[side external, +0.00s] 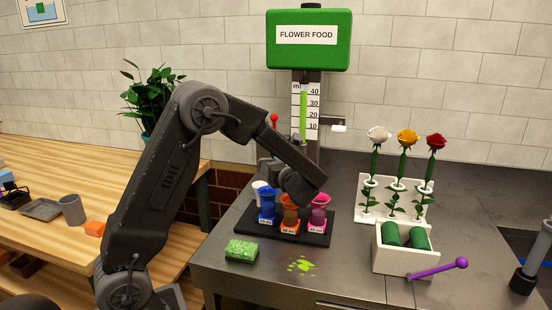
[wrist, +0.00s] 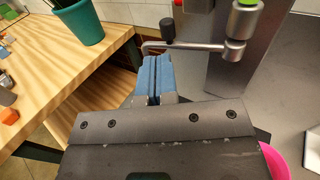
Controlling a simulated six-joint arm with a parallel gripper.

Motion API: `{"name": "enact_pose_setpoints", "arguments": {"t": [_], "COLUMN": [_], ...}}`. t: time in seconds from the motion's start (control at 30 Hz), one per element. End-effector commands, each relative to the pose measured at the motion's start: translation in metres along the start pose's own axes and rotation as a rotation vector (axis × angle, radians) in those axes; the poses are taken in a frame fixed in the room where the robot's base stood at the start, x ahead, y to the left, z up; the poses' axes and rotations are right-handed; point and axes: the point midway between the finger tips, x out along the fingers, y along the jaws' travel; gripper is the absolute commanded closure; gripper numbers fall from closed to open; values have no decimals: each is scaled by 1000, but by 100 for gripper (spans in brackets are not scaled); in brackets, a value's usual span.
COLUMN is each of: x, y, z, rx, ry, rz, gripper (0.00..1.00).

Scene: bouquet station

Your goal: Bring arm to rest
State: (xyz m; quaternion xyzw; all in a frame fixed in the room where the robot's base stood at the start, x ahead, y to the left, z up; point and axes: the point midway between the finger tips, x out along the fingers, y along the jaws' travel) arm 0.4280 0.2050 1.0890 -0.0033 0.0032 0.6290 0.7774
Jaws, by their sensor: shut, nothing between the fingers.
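My gripper (wrist: 153,76) shows in the wrist view with its two blue fingers pressed together and nothing between them. It is beside the metal spout arm of the flower food dispenser; whether they touch I cannot tell. In the side external view my arm is bent over the counter, and my gripper is mostly hidden behind its own links, near the dispenser (side external: 309,40).
A black tray (side external: 243,226) holds several small coloured vases under my wrist. A green sponge (side external: 242,251) and a green spill (side external: 301,265) are in front. Three roses stand in a white rack (side external: 376,215) at right, behind a white box (side external: 404,263) with a purple-handled tool (side external: 437,269).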

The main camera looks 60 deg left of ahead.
Motion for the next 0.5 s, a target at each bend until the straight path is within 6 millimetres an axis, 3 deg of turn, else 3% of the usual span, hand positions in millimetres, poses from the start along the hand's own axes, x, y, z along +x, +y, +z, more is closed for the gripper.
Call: {"name": "enact_pose_setpoints", "arguments": {"t": [0.2,0.5], "x": [-49,-82], "y": [4,10], "z": [0,0], "rx": [1,-3], "ry": [0,4], "rz": [-4,2], "gripper": [100,100]}}
